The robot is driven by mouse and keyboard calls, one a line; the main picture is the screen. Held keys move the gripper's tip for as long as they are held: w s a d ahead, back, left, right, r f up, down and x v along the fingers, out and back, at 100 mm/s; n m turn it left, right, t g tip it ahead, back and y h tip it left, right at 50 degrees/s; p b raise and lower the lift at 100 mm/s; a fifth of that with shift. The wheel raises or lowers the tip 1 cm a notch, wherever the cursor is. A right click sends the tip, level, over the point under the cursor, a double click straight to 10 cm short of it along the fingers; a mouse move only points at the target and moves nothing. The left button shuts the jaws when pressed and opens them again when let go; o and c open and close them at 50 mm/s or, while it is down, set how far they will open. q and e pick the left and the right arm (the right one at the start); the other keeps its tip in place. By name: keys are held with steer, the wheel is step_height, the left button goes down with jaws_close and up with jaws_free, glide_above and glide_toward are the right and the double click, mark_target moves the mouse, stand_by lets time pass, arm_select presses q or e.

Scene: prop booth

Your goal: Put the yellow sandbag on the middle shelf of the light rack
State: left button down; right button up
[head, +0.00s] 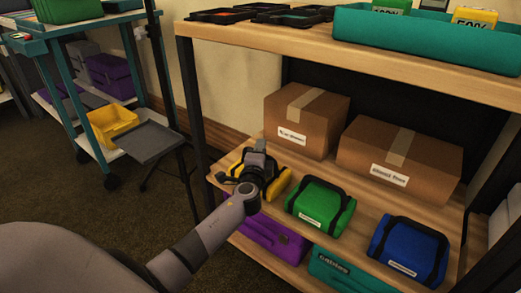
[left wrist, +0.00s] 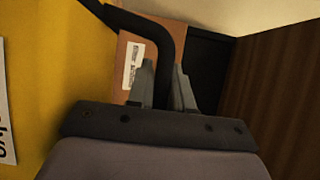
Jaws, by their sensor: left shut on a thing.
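The yellow sandbag (head: 279,183) is at the left end of the light rack's middle shelf (head: 262,207), largely hidden behind my left gripper (head: 257,156). I cannot tell whether it rests on the shelf or hangs just above it. In the left wrist view, the sandbag's yellow side (left wrist: 45,85) fills the left, and its black handle runs down between the fingers of my left gripper (left wrist: 166,88). The gripper is shut on this handle. My right gripper is not in view.
A green sandbag (head: 319,204) and a blue sandbag (head: 409,250) sit to the right on the same shelf. Two cardboard boxes (head: 306,118) (head: 398,160) stand behind. Purple (head: 268,238) and teal (head: 340,273) cases lie below. A dark rack post (head: 194,110) rises at the left.

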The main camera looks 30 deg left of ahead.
arm_select(q)
steer(key=c, duration=1)
jaws_free()
steer(key=shift+s+r, duration=0.15)
steer(key=shift+p+v, duration=1.4)
steer(key=shift+v, duration=4.5)
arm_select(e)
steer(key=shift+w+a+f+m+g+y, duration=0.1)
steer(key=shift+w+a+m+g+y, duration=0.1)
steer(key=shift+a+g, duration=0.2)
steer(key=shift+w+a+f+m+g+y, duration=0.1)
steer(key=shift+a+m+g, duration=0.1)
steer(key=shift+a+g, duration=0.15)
arm_select(q)
steer(key=shift+d, duration=0.1)
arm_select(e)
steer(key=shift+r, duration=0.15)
